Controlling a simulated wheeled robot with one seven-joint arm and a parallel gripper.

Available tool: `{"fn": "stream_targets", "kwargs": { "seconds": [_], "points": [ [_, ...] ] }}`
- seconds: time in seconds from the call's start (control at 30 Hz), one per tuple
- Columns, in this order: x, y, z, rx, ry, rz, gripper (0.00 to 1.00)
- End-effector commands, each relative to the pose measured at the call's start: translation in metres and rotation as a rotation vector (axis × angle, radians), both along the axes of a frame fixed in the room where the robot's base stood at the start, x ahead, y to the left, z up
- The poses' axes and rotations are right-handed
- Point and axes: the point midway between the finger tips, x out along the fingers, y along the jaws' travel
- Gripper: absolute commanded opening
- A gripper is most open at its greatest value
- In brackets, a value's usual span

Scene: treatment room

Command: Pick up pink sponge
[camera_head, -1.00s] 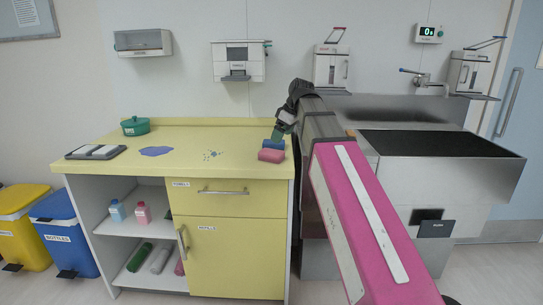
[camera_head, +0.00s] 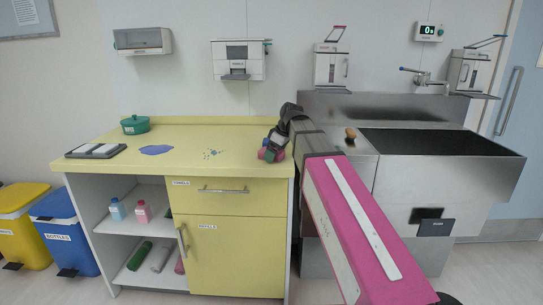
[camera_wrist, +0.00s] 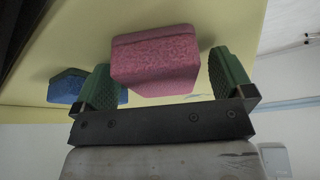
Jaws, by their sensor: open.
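The pink sponge (camera_wrist: 155,62) sits on the yellow counter, seen large in the wrist view. My gripper (camera_wrist: 168,80) is open, with one green finger pad on each side of the sponge and gaps visible beside it. A blue sponge (camera_wrist: 66,86) lies just outside the left finger in the wrist view. In the head view my gripper (camera_head: 271,152) is low over the right end of the counter. There it covers most of both sponges, and only a bit of pink shows. I cannot tell whether the pads reach fully down the sponge's sides.
The yellow counter (camera_head: 200,137) also carries a blue puddle (camera_head: 156,150), a patch of specks (camera_head: 212,154), a dark tray (camera_head: 70,154) and a green pot (camera_head: 135,125). A metal sink (camera_head: 360,190) adjoins on the right, with a brown-handled item (camera_head: 350,133) on its edge.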

Motion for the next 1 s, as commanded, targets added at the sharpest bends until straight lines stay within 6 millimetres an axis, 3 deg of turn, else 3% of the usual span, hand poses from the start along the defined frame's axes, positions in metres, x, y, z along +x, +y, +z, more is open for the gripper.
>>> {"fn": "stream_targets", "kwargs": {
  "seconds": [0.17,0.3,0.33,0.77,1.0],
  "points": [
    [0.0,0.0,0.0,0.0,0.0,0.0,0.96],
    [0.0,0.0,0.0,0.0,0.0,0.0,0.5],
    [0.0,0.0,0.0,0.0,0.0,0.0,0.46],
    [0.0,0.0,0.003,0.001,-0.001,0.0,0.43],
    [0.001,0.0,0.022,0.001,-0.001,0.0,0.43]
  ]
}}
